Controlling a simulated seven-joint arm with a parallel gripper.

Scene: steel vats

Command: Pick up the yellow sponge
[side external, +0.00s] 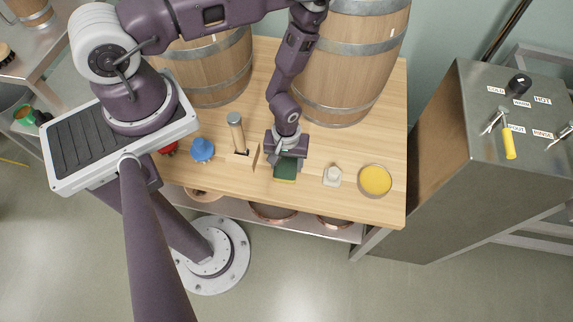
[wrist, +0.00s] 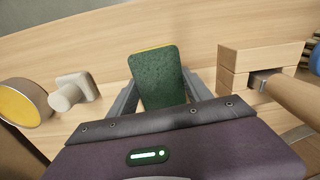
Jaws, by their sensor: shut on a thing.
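The sponge (wrist: 158,80) has a dark green scouring face, and a thin yellow edge shows along its top in the wrist view. In the side external view the sponge (side external: 285,172) is under my gripper, near the front edge of the wooden table. My gripper (wrist: 160,98) is shut on the sponge, with one finger on each side of it. In the side external view my gripper (side external: 287,158) points down over the table. I cannot tell whether the sponge touches the tabletop.
A wooden block with a handled tool (side external: 240,150) stands left of the sponge. A pale knobbed object (side external: 332,175) and a round yellow-filled dish (side external: 375,181) are to the right. A blue object (side external: 202,150) sits further left. Large barrels (side external: 350,60) stand behind.

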